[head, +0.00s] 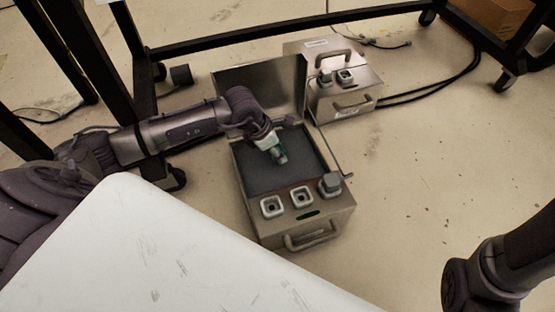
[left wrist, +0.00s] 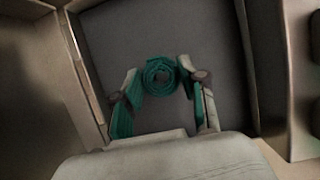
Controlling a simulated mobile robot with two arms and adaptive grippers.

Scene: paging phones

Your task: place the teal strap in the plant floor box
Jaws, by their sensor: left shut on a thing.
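The plant floor box (head: 329,228) is a metal case standing open on the floor, with a dark grey lining inside and its lid raised at the back. My left gripper (head: 277,152) reaches in from the left and is over the lined compartment, pointing down. It is shut on the teal strap (left wrist: 160,74), a coiled roll seen between the two fingers in the left wrist view, with teal also along both fingers. In the head view only a little of the strap shows at the fingertips. I cannot tell whether it touches the lining. My right gripper is out of view.
A closed metal case (head: 345,100) with cables stands behind. A white tabletop (head: 150,250) fills the lower left. A black wheeled frame (head: 300,27) crosses the back. Floor to the right is clear.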

